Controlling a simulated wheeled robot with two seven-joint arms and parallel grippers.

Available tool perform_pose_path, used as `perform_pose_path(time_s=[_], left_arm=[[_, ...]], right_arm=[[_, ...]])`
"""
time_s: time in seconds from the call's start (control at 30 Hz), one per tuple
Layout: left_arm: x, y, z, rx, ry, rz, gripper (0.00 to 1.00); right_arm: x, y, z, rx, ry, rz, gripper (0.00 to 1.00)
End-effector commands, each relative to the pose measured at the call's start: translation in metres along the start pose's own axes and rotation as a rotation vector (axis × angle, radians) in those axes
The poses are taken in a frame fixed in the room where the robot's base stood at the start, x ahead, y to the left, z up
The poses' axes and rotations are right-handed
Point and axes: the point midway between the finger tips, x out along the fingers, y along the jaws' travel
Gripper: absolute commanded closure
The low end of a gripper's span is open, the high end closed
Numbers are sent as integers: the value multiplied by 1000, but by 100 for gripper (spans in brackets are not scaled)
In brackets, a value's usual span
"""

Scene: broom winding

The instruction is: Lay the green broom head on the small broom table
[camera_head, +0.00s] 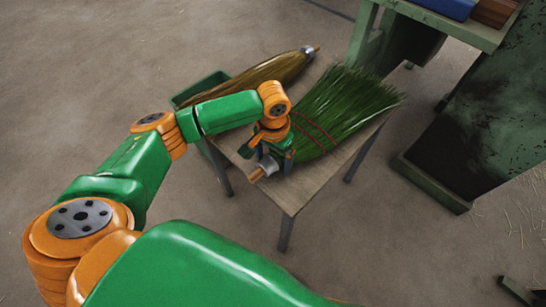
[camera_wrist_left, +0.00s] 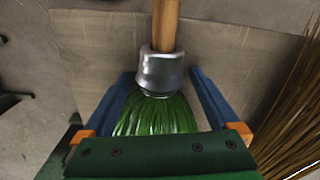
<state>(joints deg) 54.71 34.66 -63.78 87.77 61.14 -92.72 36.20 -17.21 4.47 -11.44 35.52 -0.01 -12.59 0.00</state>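The green broom head (camera_head: 340,105) lies on the small broom table (camera_head: 310,185) in the head view, its bristles fanned toward the upper right and a red binding around it. Its metal collar and short wooden stub (camera_head: 258,174) point to the lower left, near the table's edge. My left gripper (camera_head: 272,160) is low over the collar end. In the left wrist view its blue fingers (camera_wrist_left: 162,85) stand on either side of the collar (camera_wrist_left: 161,72) and the green bristles (camera_wrist_left: 157,116), with narrow gaps visible. My right gripper is not in view.
A brown broom head (camera_head: 265,75) lies beside the green one, toward the table's far left side. A green bin (camera_head: 203,88) stands behind my left arm. A green workbench (camera_head: 465,35) with a blue object is at upper right, with a dark green panel below. Open floor surrounds the table's front.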

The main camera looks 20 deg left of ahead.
Motion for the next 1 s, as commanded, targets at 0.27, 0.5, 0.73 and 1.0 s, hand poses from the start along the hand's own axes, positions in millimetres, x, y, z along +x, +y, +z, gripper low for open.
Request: perform_pose_path(time_s=[0.27, 0.5, 0.73, 1.0], left_arm=[[-12, 0, 0, -1, 1, 0, 5], [-81, 0, -1, 0, 5, 1, 5], [-119, 0, -1, -1, 1, 1, 5], [-122, 0, 0, -1, -1, 1, 5]], right_arm=[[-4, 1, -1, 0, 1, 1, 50], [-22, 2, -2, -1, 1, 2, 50], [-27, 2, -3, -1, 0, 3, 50], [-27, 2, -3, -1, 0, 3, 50]])
